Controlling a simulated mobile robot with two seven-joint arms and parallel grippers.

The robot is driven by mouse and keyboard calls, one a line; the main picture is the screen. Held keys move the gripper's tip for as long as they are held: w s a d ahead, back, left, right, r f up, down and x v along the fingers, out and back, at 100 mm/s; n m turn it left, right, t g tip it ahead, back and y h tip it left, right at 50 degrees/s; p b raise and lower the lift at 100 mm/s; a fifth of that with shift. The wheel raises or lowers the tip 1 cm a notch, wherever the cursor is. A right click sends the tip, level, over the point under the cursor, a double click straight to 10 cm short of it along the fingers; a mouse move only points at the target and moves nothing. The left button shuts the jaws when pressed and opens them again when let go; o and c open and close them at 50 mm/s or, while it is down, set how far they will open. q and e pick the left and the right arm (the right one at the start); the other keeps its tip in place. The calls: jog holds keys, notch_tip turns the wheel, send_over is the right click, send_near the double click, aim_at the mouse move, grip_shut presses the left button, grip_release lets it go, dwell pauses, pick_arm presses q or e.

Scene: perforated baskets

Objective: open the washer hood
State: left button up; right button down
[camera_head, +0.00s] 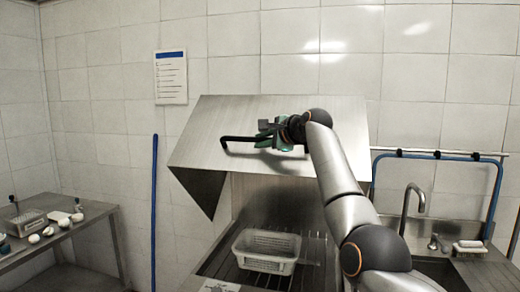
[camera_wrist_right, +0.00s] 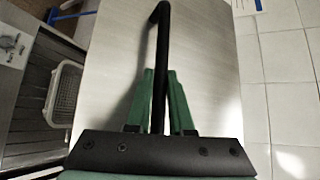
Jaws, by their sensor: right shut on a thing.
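The washer hood (camera_head: 215,125) is a large grey metal cover, tilted and raised above the washer bed in the head view. It also shows in the right wrist view (camera_wrist_right: 211,60). A black bar handle (camera_head: 237,139) runs across its front; in the right wrist view the handle (camera_wrist_right: 163,30) passes between the green fingers. My right gripper (camera_head: 268,135) is shut on the handle near the middle of the hood's front. In the right wrist view its fingers (camera_wrist_right: 160,100) lie on both sides of the bar. My left gripper is not in view.
A white perforated basket (camera_head: 266,264) stands on the dark slatted washer bed (camera_head: 316,270) below the hood. A sink with a tap (camera_head: 411,205) is at right. A side table (camera_head: 75,229) with small items is at left. A blue pole (camera_head: 154,215) stands by the wall.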

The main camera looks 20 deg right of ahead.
jog(key=shift+d, duration=0.1)
jog(key=c, duration=0.8)
grip_release()
jog(key=shift+s+b, duration=0.35)
jog(key=shift+b, duration=0.2)
jog(key=b+v, duration=0.5)
jog(key=v, duration=0.7)
jog(key=shift+b, duration=0.3)
jog(key=shift+w, duration=0.15)
